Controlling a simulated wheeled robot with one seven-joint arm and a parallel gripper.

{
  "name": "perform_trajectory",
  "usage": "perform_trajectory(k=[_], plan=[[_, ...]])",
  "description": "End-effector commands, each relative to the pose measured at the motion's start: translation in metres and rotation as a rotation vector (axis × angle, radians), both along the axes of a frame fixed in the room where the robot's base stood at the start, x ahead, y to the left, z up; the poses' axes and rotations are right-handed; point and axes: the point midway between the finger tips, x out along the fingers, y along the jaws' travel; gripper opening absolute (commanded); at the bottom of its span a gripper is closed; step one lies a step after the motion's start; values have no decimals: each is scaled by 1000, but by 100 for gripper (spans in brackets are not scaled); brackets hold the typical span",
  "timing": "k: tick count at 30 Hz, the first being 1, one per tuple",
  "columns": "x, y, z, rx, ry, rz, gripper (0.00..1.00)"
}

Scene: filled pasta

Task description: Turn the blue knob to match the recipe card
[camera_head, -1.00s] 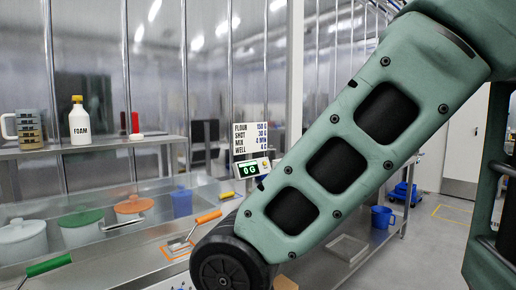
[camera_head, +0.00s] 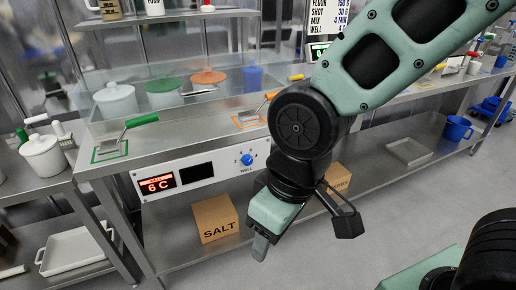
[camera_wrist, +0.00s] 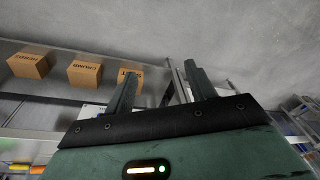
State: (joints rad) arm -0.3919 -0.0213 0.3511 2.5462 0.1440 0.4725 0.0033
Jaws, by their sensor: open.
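The blue knob (camera_head: 247,159) is on the white control panel (camera_head: 205,170) on the bench front, above the word WELL. The panel's red display (camera_head: 158,184) reads 6 C. The recipe card (camera_head: 329,20) stands behind the bench, partly covered by my arm; its WELL line shows a 4. My gripper (camera_head: 261,246) hangs in front of the bench, pointing down, below and slightly right of the knob and apart from it. In the wrist view its two fingers (camera_wrist: 160,82) are spread with nothing between them. I cannot make out the knob in that view.
A SALT box (camera_head: 214,218) and another carton (camera_head: 338,177) sit on the lower shelf. A green-handled tool (camera_head: 125,135) and an orange-handled tool (camera_head: 262,108) lie on the bench top. The bench edge is close behind my gripper; the floor in front is clear.

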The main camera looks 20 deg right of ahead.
Motion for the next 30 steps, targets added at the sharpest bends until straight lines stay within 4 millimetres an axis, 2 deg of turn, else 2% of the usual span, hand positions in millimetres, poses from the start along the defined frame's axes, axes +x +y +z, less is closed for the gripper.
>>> perform_trajectory(k=[1, 4, 9, 14, 18, 21, 24, 30], plan=[[17, 9, -17, 39, -23, -31, 55], [58, 25, -44, 132, -111, -108, 55], [128, 37, -89, 259, -296, -252, 55], [186, 26, -129, 332, -497, -377, 55], [225, 4, -161, 365, -693, -464, 55], [243, -18, -181, 374, -845, -506, 55], [253, -41, -198, 372, -998, -529, 55], [252, -78, -215, 363, -1265, -512, 55]])
